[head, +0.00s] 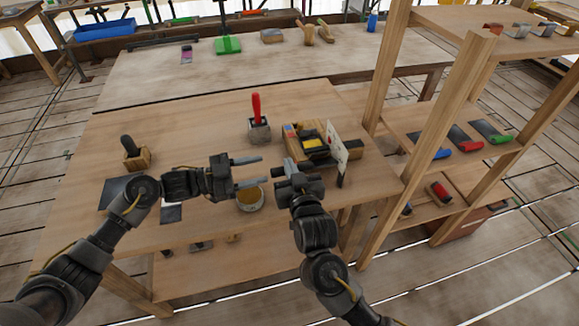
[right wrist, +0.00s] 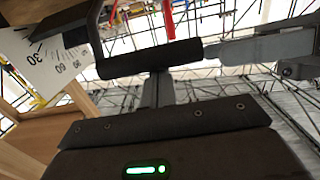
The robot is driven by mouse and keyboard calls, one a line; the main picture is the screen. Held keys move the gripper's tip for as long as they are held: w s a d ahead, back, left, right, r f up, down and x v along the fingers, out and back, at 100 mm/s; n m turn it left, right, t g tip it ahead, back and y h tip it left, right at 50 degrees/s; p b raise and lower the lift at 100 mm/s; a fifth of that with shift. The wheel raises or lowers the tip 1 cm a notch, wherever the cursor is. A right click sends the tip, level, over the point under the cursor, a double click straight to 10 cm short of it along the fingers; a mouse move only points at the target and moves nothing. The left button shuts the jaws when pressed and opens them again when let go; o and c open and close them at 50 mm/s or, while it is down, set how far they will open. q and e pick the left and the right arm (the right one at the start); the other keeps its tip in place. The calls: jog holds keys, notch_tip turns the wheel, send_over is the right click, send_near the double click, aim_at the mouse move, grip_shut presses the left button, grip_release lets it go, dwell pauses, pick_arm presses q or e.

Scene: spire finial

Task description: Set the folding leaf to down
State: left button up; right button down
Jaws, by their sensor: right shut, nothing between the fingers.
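No part is plainly identifiable as the folding leaf. A wooden fixture (head: 296,147) with dark and yellow parts stands at the right of the workbench (head: 200,110). An upright white plate (head: 338,146) is at its right side. In the right wrist view, a white plate with printed angle numbers (right wrist: 42,62) shows at the upper left. My right gripper (head: 283,164) is shut and empty, just in front of the fixture's left part; I cannot tell whether they touch. My left gripper (head: 260,171) is open and empty above the bench, its fingers pointing right.
A round tin (head: 250,201) stands below my left fingers. A red-handled tool in a grey block (head: 258,122) stands behind. A wooden block with a dark handle (head: 135,155) is at the left. A wooden shelf rack (head: 425,120) limits room at the right.

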jog(key=shift+a, duration=0.1)
pick_arm(q)
jog(key=v, duration=0.5)
